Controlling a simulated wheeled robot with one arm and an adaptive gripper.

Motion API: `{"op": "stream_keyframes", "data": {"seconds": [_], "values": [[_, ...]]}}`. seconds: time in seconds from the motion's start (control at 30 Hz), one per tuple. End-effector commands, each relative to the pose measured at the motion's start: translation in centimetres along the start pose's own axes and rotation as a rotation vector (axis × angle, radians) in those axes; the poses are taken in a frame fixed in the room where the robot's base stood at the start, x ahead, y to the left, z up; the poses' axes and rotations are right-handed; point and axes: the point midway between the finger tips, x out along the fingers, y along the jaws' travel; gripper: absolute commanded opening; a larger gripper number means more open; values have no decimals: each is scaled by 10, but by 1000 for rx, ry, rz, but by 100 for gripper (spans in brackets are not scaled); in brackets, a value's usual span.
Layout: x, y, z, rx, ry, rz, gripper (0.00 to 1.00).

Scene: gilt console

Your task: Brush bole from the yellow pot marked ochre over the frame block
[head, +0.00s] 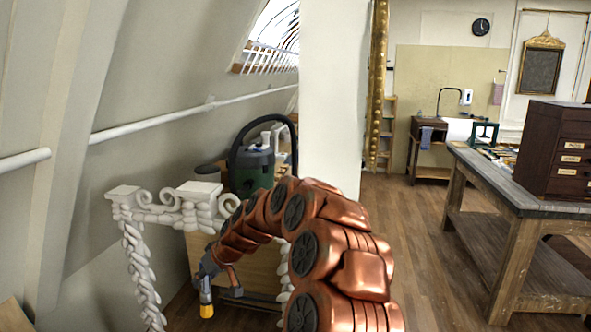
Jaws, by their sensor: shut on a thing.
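My gripper (207,270) hangs low at the end of my copper-coloured arm, left of the picture's middle. It is shut on a small upright thing with a yellow lower end (206,298), which looks like a brush pointing down. Its upper part is hidden by the gripper. No yellow pot marked ochre and no frame block can be made out in this view.
A white carved console (140,214) stands close to my gripper, its twisted leg at left. A green vacuum (252,168) stands behind. A workbench (470,168) bearing a dark drawer cabinet (565,150) is at right. The wooden floor between is clear.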

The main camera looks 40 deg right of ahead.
Motion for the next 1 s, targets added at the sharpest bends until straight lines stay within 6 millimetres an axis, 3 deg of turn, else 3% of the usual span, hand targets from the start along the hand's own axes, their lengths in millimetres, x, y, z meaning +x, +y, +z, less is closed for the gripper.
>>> {"op": "stream_keyframes", "data": {"seconds": [0.03, 0.2, 0.53, 0.7, 1.0], "values": [[-14, 17, -17, 3, 25, 22, 0], [-60, 63, -59, 3, 77, 75, 0], [-172, 137, -125, -16, 176, 186, 0], [-228, 164, -144, -24, 212, 238, 0], [-327, 195, -161, -11, 263, 319, 0]]}}
